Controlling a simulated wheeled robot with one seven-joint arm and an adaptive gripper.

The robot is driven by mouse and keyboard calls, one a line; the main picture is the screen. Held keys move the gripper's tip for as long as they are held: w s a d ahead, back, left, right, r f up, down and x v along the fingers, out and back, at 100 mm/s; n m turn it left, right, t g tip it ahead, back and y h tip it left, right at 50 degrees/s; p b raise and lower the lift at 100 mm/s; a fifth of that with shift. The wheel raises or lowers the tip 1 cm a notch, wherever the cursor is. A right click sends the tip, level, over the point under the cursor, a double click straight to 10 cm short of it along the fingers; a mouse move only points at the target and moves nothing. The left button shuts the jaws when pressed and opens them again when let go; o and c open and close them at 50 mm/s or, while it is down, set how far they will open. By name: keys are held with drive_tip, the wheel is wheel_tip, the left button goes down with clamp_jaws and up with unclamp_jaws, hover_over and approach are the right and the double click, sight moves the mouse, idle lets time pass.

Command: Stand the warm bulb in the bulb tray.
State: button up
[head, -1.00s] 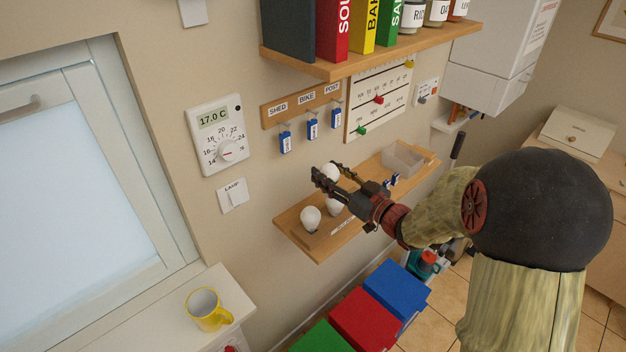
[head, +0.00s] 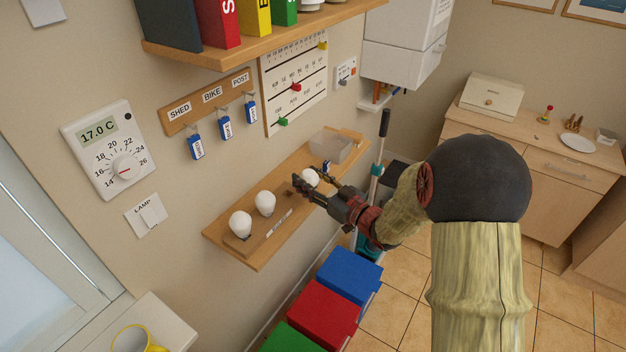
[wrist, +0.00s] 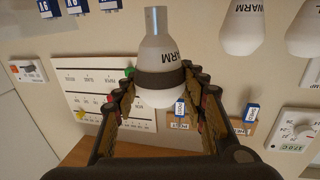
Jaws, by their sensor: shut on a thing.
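My gripper (head: 306,184) is shut on a white bulb (head: 311,176) at the right end of the bulb tray. In the wrist view the held bulb (wrist: 160,62) reads "WARM", has a dark band round it, and sits between both fingers (wrist: 163,88). The wrist picture is upside down, so the bulb is upright, cap down. The wooden bulb tray (head: 262,230) lies on the shelf with two white bulbs (head: 240,224) (head: 265,203) upright in its left part. These also read "WARM" in the wrist view (wrist: 243,28) (wrist: 308,32). My fingers hide the tray below the held bulb; contact cannot be told.
A clear bin (head: 331,146) and a small blue item (head: 326,166) are on the shelf (head: 228,241) beyond my gripper. Blue key tags (head: 225,127) hang on the wall above. Coloured boxes (head: 316,306) stand below.

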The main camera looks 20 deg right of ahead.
drive_tip(key=w+a+f+b, duration=0.2)
drive_tip(key=w+a, duration=0.3)
drive_tip(key=w, duration=0.1)
drive_tip(key=shift+w, duration=0.25)
idle(0.8)
drive_tip(key=shift+d+f+b, duration=0.1)
drive_tip(key=shift+f+b, duration=1)
drive_tip(key=shift+b, duration=0.05)
idle(1.8)
drive_tip(key=o, duration=1.1)
drive_tip(key=shift+o, duration=0.7)
drive_tip(key=shift+s, duration=0.15)
